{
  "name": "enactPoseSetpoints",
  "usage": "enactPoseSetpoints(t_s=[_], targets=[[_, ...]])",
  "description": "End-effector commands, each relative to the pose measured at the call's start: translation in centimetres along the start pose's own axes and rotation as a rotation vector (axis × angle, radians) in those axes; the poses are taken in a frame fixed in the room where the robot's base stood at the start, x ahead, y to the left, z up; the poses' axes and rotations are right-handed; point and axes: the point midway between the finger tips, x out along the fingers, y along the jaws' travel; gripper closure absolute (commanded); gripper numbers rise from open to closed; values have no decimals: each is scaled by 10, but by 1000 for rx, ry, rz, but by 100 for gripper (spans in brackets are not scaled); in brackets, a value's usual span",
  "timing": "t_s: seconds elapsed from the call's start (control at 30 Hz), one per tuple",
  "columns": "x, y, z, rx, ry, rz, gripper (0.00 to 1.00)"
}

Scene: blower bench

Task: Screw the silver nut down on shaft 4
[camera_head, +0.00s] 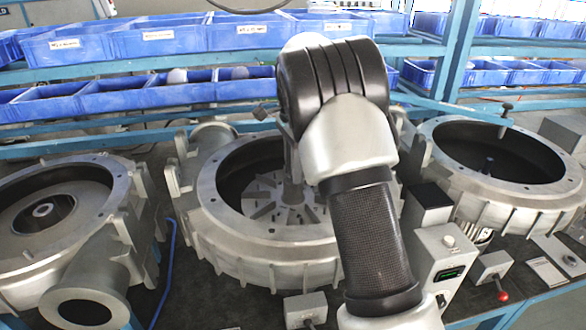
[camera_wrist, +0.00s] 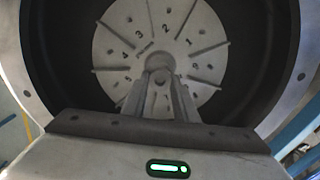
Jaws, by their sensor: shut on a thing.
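My gripper (camera_wrist: 160,88) is over the middle housing, its two fingers pointing down at the hub of the finned disk (camera_wrist: 110,35). It is shut on a small grey piece between the fingertips, which I take as the silver nut (camera_wrist: 160,76); the fingers hide most of it. The disk carries the digits 1, 2, 3 and 4, with the 4 at its left. The round grey hub (camera_wrist: 160,62) is right behind the fingertips; I cannot tell whether the nut touches it. In the head view the disk (camera_head: 262,205) lies inside the middle housing, partly behind my arm.
The middle housing's rim (camera_head: 215,215) surrounds the gripper. A left housing (camera_head: 110,190) and a right housing (camera_head: 450,175) stand beside it. A control box (camera_head: 440,265) and a red-knobbed lever box (camera_head: 492,268) stand at front right. Blue bins (camera_head: 160,40) fill the shelves behind.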

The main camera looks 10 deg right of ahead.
Motion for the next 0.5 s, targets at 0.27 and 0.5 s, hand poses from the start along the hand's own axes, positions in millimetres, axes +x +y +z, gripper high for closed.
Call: enactPoseSetpoints(t_s=[0.27, 0.5], targets=[[0, 0, 1, 548, 1, 0, 98], [1, 0, 1, 1025, 2, 1, 99]])
